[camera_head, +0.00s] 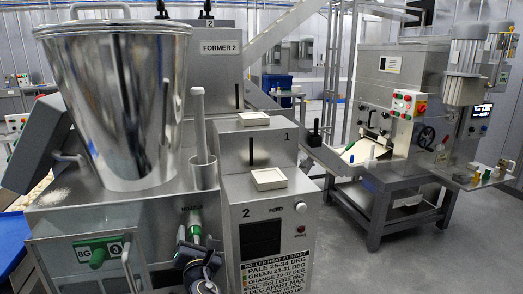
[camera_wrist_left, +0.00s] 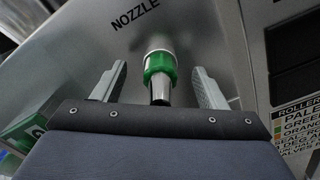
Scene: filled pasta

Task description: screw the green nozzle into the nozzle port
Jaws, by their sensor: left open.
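The green nozzle (camera_wrist_left: 160,66) has a green collar and a metallic tip, and sits at a white ring on the steel panel under the word NOZZLE. The ring marks the nozzle port (camera_wrist_left: 158,52); how deep the nozzle is seated is hidden. In the head view the green nozzle (camera_head: 195,228) shows on the machine's front. My left gripper (camera_head: 197,243) is just in front of it and partly covers it. In the left wrist view my left gripper (camera_wrist_left: 160,74) is open, one finger on each side of the nozzle, with gaps visible. My right gripper is out of view.
A steel hopper (camera_head: 118,100) stands above the machine. A control box (camera_head: 262,190) with a roller heat label is close on the right. A second machine (camera_head: 390,110) stands farther right, across open floor.

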